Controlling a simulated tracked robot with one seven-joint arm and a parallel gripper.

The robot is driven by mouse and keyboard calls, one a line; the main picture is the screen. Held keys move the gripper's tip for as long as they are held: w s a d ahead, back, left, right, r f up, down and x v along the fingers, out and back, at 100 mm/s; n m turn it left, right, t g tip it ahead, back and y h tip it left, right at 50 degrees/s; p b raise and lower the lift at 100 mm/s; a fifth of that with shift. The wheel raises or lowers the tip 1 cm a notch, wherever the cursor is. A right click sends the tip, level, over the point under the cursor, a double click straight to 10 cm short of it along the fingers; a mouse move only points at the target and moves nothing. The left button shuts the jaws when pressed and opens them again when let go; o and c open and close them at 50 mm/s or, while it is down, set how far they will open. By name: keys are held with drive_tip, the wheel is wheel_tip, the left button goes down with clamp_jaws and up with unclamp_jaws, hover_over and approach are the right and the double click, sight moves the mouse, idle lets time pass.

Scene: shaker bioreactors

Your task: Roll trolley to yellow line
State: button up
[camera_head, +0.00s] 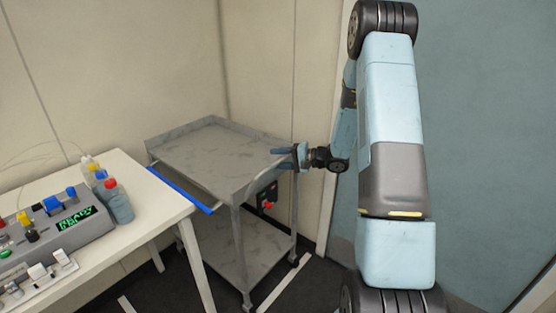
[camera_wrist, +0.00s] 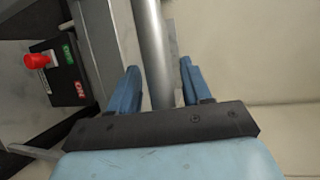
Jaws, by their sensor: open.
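The grey metal trolley (camera_head: 205,150) stands against the wall in the head view, with a flat top tray and a lower shelf (camera_head: 225,245). My gripper (camera_head: 290,156) is at the trolley's right end, by the top tray's edge. In the wrist view my gripper (camera_wrist: 159,66) is open, with its two blue fingers on either side of a round metal bar (camera_wrist: 153,45). I cannot tell whether the fingers touch the bar. Pale strips (camera_head: 284,284) lie on the dark floor; no clearly yellow line shows.
A white table (camera_head: 150,210) at the left holds a control box (camera_head: 55,230) and bottles (camera_head: 118,202). A blue bar (camera_head: 180,188) lies between table and trolley. A black switch box (camera_wrist: 60,75) with a red knob (camera_wrist: 37,61) is close to my gripper. Walls stand behind.

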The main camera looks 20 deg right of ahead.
drive_tip(key=shift+c, duration=0.2)
clamp_jaws()
idle(0.3)
